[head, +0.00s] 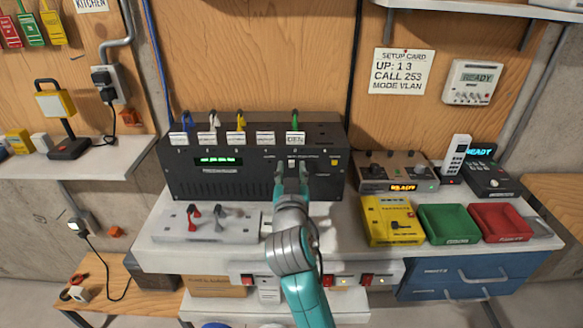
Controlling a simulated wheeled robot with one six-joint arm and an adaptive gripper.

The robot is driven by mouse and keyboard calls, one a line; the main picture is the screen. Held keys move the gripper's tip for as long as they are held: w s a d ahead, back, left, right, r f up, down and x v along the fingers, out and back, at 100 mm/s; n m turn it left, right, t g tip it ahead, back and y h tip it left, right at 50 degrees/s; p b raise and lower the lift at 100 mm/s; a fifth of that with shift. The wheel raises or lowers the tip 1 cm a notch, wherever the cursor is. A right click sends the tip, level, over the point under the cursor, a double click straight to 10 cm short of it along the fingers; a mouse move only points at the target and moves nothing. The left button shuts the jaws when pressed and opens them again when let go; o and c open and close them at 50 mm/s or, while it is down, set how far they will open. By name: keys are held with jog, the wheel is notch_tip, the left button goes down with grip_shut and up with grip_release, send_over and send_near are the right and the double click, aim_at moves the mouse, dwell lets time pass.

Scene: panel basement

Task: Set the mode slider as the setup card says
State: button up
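The setup card (403,72) hangs on the wooden wall and reads "UP: 1 3", "CALL 253", "MODE VLAN". A black unit (235,182) with a green lit display (219,161) stands on the bench. My gripper (291,170) is at the right part of its front, pointing away from the camera. Its two fingers look apart, with a small pale knob (292,163) on the unit's face showing between them. This may be the mode slider; its label is too small to read. Whether the fingers touch it cannot be told. My gripper hides part of the front.
Several coloured cables plug into the unit's top. A grey plate (206,222) with a red and a grey lever lies front left. A brown console (397,172), yellow device (393,221), green tray (449,239) and red tray (500,237) fill the right.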

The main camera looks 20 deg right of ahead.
jog(key=shift+x, duration=0.8)
grip_shut()
jog(key=d, duration=0.1)
jog(key=s+d, duration=0.1)
jog(key=shift+d, duration=0.3)
grip_release()
